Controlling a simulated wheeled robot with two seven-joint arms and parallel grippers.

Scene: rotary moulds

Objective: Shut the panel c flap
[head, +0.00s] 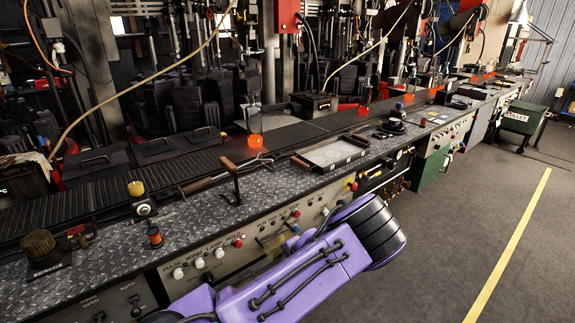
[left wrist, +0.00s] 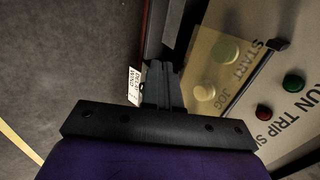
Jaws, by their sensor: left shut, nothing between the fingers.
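In the left wrist view, a yellowish, see-through pane (left wrist: 203,62) lies in front of two pale buttons marked START and JOG on a beige control panel (left wrist: 296,120). It looks like the flap, but its letter is not readable and I cannot tell how far open it stands. My left gripper (left wrist: 160,70) has its dark fingers together, empty, close beside the pane's edge; I cannot tell if they touch it. In the head view my purple arm crosses the front of the console and hides part of it; the fingers are not clear there. My right gripper is not in view.
A green button (left wrist: 293,83) and a red button (left wrist: 264,111) sit on the panel, with a dark bar (left wrist: 262,62) nearby. The console's chequered metal top (head: 110,237) carries knobs and a T-shaped handle (head: 234,180). The grey floor (head: 470,215) at the right is clear.

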